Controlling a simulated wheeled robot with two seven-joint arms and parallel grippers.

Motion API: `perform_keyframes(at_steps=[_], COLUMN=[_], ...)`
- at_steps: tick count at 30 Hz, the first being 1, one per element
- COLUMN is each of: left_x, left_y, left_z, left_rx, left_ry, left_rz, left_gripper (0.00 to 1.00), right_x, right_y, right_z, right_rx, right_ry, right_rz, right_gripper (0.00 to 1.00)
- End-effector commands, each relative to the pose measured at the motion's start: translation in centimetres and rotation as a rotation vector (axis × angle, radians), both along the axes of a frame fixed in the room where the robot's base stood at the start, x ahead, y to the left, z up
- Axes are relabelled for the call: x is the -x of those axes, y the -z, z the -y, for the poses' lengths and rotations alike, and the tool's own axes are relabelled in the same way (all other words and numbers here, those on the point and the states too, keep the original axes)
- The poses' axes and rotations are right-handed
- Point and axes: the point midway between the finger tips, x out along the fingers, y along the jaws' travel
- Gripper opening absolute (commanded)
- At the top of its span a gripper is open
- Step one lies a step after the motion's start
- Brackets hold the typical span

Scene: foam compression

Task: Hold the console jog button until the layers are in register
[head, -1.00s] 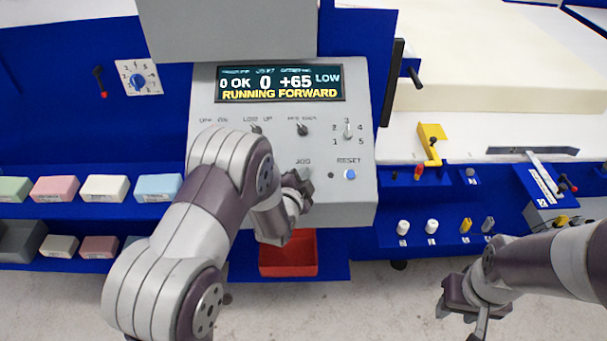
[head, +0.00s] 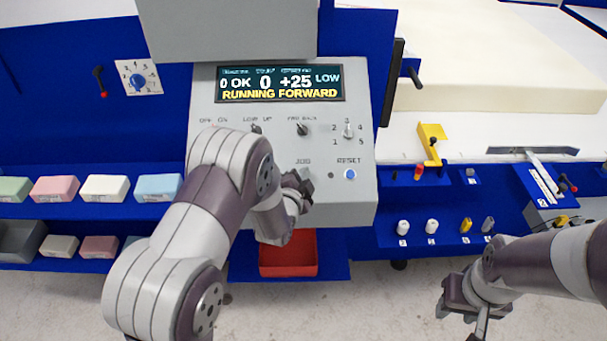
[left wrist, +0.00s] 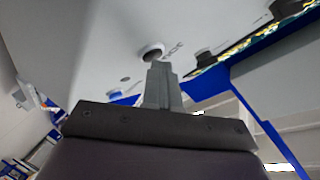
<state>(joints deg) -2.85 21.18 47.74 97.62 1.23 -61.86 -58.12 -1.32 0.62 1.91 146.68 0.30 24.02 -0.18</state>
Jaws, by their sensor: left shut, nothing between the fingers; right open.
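The grey console (head: 340,205) stands in the middle of the head view. Its display (head: 280,84) reads "0 OK", "0", "+25", "LOW" and "RUNNING FORWARD". My left gripper (head: 304,184) is shut and empty, with its tips at the console face just below the JOG label (head: 303,162). In the left wrist view the shut fingers (left wrist: 160,78) reach up to a round button (left wrist: 152,50) on the panel and cover part of it; contact seems likely. The blue RESET button (head: 350,174) is to the right. My right gripper (head: 474,314) is open and empty at the lower right, over the floor.
A red bin (head: 288,270) sits under the console. Coloured foam blocks (head: 105,188) lie on blue shelves at left. A cream foam slab (head: 500,70) lies on the white bed at upper right. Small pegs and knobs (head: 432,226) stand on the blue shelf at right.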

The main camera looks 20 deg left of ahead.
Motion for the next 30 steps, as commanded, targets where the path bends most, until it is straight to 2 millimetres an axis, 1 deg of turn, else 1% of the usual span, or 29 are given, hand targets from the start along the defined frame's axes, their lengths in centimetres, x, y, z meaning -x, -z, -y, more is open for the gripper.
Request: perform_keyframes(at_steps=[8,18,27,30], left_x=[0.0,0.8,0.8,0.9], left_y=[0.0,-1.4,-1.4,-1.8], left_z=[0.0,0.2,0.2,0.3], left_rx=[0.0,0.0,0.0,0.0], left_ry=[0.0,0.0,0.0,0.0], left_rz=[-0.001,-0.002,0.0,0.0], left_gripper=[0.0,0.0,0.0,0.0], right_x=[0.0,0.0,0.0,0.0], right_y=[0.0,-1.2,-1.1,-1.4], right_z=[0.0,0.0,0.0,0.0], right_rx=[0.0,0.0,0.0,0.0], right_ry=[0.0,0.0,0.0,0.0], right_rz=[0.0,0.0,0.0,0.0], right_gripper=[0.43,0.43,0.43,0.43])
